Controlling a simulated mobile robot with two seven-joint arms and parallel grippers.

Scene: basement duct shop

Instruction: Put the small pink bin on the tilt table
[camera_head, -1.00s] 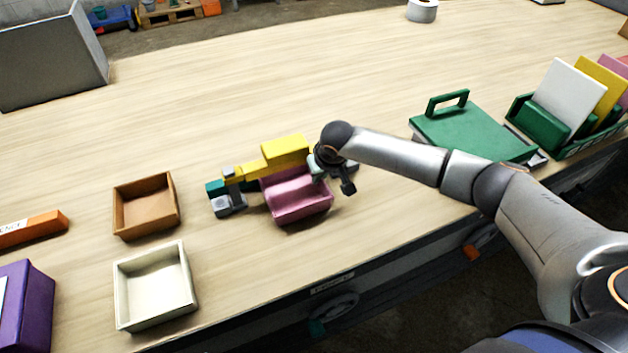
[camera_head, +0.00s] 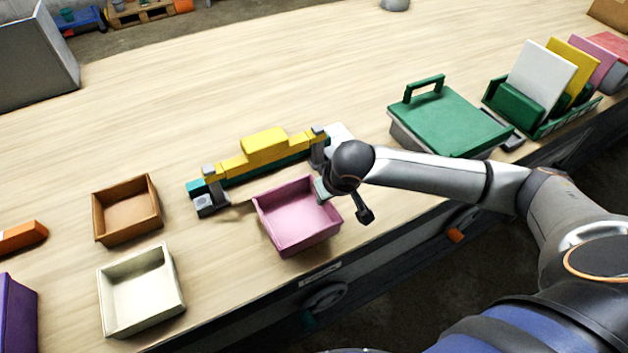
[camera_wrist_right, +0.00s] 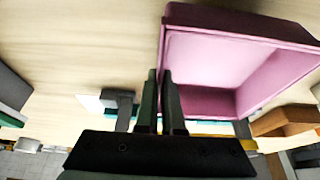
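The small pink bin (camera_head: 298,230) is open-topped and looks empty, in front of a long teal and yellow fixture. My right gripper (camera_head: 323,190) is at the bin's right side. In the right wrist view its two fingers (camera_wrist_right: 159,75) are close together, with the wall of the pink bin (camera_wrist_right: 215,75) between them. I cannot tell whether the bin touches the bench. A green sloping plate with a handle (camera_head: 452,125), on a grey base to the right, may be the tilt table. My left gripper is out of view.
The teal and yellow fixture (camera_head: 265,145) lies just behind the bin. A brown bin (camera_head: 128,228) and a cream bin (camera_head: 140,318) stand left. A green rack (camera_head: 515,104) with upright panels is far right. The bench behind the fixture is largely clear.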

